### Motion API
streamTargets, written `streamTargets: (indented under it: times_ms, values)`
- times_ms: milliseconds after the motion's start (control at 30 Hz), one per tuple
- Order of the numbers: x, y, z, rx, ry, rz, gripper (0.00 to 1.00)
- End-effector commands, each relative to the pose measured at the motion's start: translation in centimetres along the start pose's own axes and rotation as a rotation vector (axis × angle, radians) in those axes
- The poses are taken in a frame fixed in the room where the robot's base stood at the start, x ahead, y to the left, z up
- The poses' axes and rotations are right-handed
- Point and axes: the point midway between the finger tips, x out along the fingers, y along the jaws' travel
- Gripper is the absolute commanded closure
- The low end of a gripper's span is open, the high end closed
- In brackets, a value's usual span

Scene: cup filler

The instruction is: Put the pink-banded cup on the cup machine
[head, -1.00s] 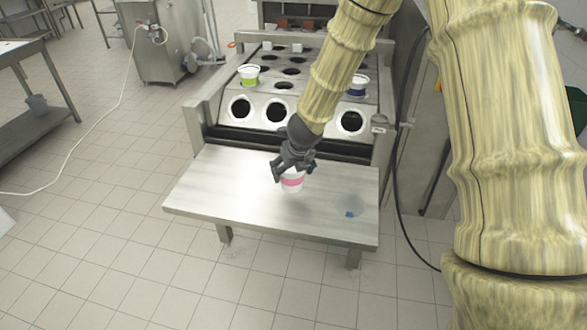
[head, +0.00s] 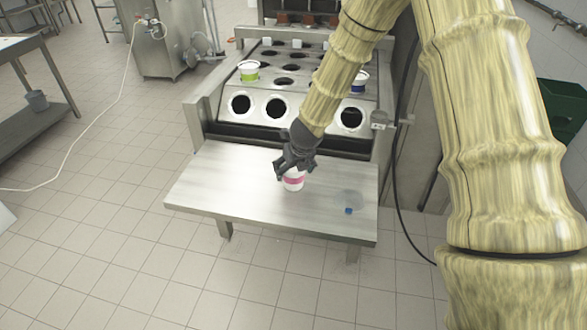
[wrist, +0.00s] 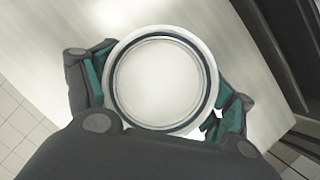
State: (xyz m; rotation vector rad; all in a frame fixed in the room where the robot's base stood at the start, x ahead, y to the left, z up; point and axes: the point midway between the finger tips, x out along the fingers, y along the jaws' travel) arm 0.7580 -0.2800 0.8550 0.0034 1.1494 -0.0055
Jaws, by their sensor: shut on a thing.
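The pink-banded cup (head: 293,181) is white with a pink band and stays upright over the steel table in front of the machine. My gripper (head: 294,168) is shut on its upper part from above. In the wrist view the cup's round white opening (wrist: 160,82) lies between the two fingers. I cannot tell whether its base touches the table. The cup machine (head: 270,135) stands behind the table, with round holes in its top and sloped front. My arm hides part of its holes.
A green-banded cup (head: 249,71) and a blue-banded cup (head: 358,83) sit in the machine's holes. A clear item with a small blue part (head: 348,210) is on the table's right. The table's left half (head: 215,187) is clear. A hose (head: 404,200) hangs at the right.

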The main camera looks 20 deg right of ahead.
Motion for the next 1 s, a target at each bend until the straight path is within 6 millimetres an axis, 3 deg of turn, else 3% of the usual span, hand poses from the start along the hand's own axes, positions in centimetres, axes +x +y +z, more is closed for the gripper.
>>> streamTargets:
  times_ms: [200,233,300,733,1000]
  values:
    - [0.3,0.0,-0.1,0.001,0.000,0.000,0.52]
    - [0.2,0.0,-0.1,0.000,0.000,0.000,0.12]
    - [0.2,0.0,-0.1,0.000,0.000,0.000,0.00]
    - [-0.1,0.0,0.0,0.000,0.000,0.000,0.00]
    - [-2.4,0.0,0.1,-0.001,-0.002,0.000,0.00]
